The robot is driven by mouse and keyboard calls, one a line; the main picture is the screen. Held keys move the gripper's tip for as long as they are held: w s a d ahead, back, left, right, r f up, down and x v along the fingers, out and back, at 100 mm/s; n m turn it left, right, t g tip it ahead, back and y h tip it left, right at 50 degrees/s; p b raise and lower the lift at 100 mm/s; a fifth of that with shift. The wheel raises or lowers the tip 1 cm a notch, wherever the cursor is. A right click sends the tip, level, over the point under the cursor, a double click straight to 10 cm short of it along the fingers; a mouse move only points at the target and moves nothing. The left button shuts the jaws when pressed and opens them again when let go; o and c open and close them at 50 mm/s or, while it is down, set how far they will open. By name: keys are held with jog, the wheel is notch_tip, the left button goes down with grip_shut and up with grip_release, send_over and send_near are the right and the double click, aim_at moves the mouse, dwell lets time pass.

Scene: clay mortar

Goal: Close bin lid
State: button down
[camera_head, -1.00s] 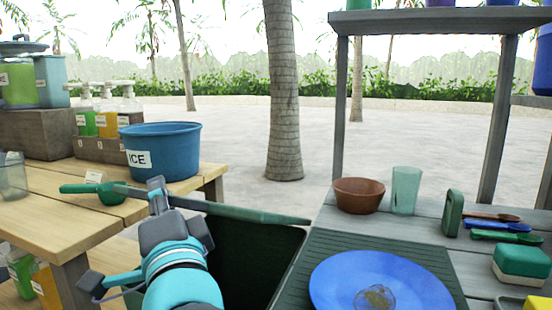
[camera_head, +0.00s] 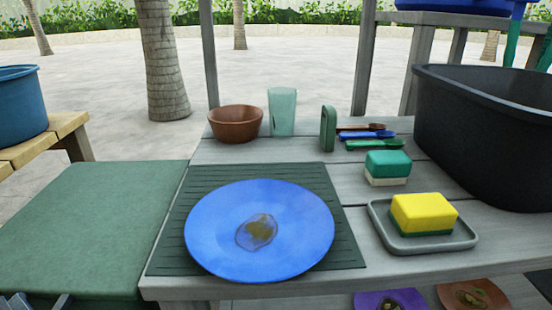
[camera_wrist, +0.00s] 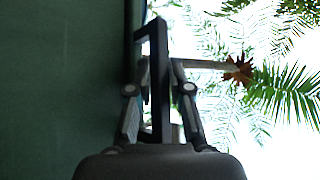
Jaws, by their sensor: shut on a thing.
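The green bin lid (camera_head: 95,225) lies about level at the left of the head view, beside the grey counter, and hides the bin below it. In the wrist view the lid (camera_wrist: 60,90) fills the left side as a dark green surface. A dark bracket-shaped handle (camera_wrist: 158,40) stands out from the lid's edge there. My gripper (camera_wrist: 162,78) is shut on this handle, with one finger on each side of it. In the head view only small grey parts show at the bottom left corner, where the lid's front edge is cut off.
A blue plate (camera_head: 205,230) with a food scrap lies on a dark green mat (camera_head: 330,185) right of the lid. A brown bowl (camera_head: 236,124), a glass (camera_head: 281,112), sponges and a black tub (camera_head: 480,135) stand farther right. A blue bucket (camera_head: 20,105) is at the far left.

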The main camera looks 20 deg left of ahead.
jog(key=shift+s+f, duration=0.15)
jog(key=shift+f, duration=0.45)
jog(key=c, duration=1.4)
grip_release()
jog(key=shift+f, duration=0.1)
jog(key=shift+c, duration=0.2)
jog(key=shift+r, duration=0.25)
jog(key=v, duration=0.7)
jog(key=shift+d+f, duration=0.2)
jog(key=shift+d, duration=0.05)
jog(key=shift+s, duration=0.1)
